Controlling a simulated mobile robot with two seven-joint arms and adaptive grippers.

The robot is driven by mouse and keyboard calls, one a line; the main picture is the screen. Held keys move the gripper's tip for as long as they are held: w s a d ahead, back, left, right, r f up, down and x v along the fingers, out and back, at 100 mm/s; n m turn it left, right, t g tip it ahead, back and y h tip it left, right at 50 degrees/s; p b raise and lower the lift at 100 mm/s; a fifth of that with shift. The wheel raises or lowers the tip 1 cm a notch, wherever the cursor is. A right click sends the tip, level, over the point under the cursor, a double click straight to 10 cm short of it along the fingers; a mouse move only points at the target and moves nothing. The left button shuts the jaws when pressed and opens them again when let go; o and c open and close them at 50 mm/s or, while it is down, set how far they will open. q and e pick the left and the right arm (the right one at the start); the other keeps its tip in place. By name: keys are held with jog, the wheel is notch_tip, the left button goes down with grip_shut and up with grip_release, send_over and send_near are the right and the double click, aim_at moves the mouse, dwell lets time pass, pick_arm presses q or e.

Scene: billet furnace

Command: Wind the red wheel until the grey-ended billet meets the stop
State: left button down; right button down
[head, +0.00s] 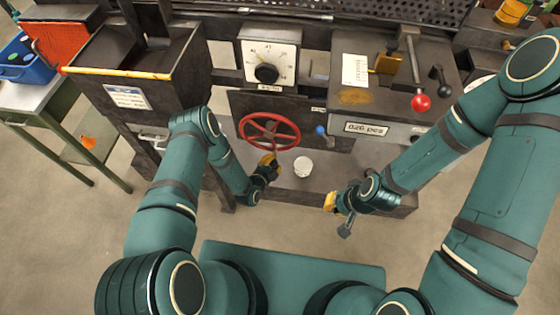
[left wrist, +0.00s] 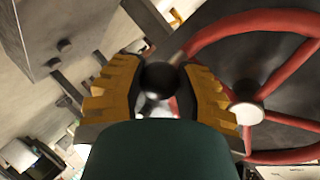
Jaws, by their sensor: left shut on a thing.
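The red wheel (head: 286,119) stands on the front of the dark machine, and it also fills the right of the left wrist view (left wrist: 250,22). My left gripper (head: 270,163) is at the wheel's lower edge. In the left wrist view its yellow fingers are closed around a dark round knob (left wrist: 159,78) beside the red rim. My right gripper (head: 331,202) is in the free space right of the wheel, away from the machine front, touching nothing visible; its finger gap is too small to read. I cannot make out the grey-ended billet or the stop.
A dial (head: 267,73) sits above the wheel. A lever with a red ball (head: 420,102) and a blue knob (head: 321,130) are to its right. A white cup-like object (head: 303,166) is below the wheel. A green-legged table (head: 40,100) stands at the left.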

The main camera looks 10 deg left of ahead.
pick_arm(q)
jog(key=shift+a+f+m+y+p, duration=0.1)
jog(key=shift+a+m+y+p, duration=0.1)
jog(key=shift+a+m+y, duration=0.5)
jog(key=shift+a+m+y+p, duration=0.2)
jog(key=shift+a+m+y, duration=0.1)
jog(key=shift+a, duration=0.65)
jog(key=c, duration=0.6)
grip_release()
jog(key=shift+o, duration=0.2)
jog(key=v, duration=1.2)
jog(key=shift+r, duration=0.2)
jog(key=shift+w, duration=0.1)
